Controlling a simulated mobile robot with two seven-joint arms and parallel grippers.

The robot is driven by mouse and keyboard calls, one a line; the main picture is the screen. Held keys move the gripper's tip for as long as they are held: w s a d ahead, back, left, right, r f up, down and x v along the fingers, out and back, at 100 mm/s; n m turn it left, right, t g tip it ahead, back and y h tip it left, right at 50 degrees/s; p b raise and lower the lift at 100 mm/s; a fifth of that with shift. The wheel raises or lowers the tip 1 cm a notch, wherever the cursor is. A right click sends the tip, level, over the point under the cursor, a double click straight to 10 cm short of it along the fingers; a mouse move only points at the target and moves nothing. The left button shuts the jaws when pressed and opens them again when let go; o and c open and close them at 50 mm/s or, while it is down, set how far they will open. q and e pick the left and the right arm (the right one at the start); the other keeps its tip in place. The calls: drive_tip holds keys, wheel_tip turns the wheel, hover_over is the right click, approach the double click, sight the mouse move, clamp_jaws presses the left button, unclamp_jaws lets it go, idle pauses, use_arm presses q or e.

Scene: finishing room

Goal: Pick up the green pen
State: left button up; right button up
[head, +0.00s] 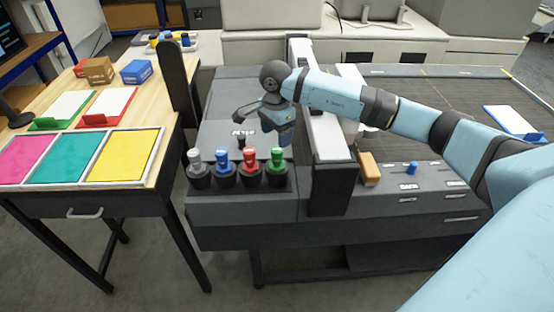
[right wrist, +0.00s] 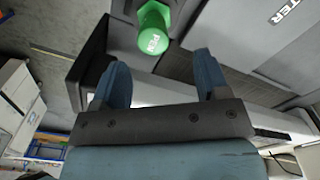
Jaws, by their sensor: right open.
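The green pen (head: 277,158) stands upright in the rightmost dark holder of a row on the front left of the grey machine. In the right wrist view its green body, with white lettering on its end, is the green pen (right wrist: 153,28) at the top. My right gripper (head: 285,142) is just above and behind the green pen in the head view. In the right wrist view my right gripper (right wrist: 160,72) has its two blue fingers apart, with nothing between them. The pen appears beyond the fingertips. My left gripper is not in view.
A red pen (head: 250,158), a blue pen (head: 223,160) and a grey pen (head: 196,162) stand close left of the green one. The machine's raised gantry (head: 328,140) is to the right. An orange block (head: 369,168) lies beyond it. A wooden table (head: 150,168) stands left, across a gap.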

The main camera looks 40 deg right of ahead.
sight(277, 149)
wheel_tip(277, 149, down, 3)
drive_tip(key=shift+a+r, duration=0.1)
drive_tip(key=f+p, duration=0.1)
drive_tip(key=f, duration=0.1)
drive_tip(key=s+f+p, duration=0.1)
drive_tip(key=f, duration=0.1)
drive_tip(key=shift+a, duration=0.15)
drive_tip(key=shift+w+f, duration=0.1)
drive_tip(key=shift+f, duration=0.55)
drive_tip(key=c, duration=1)
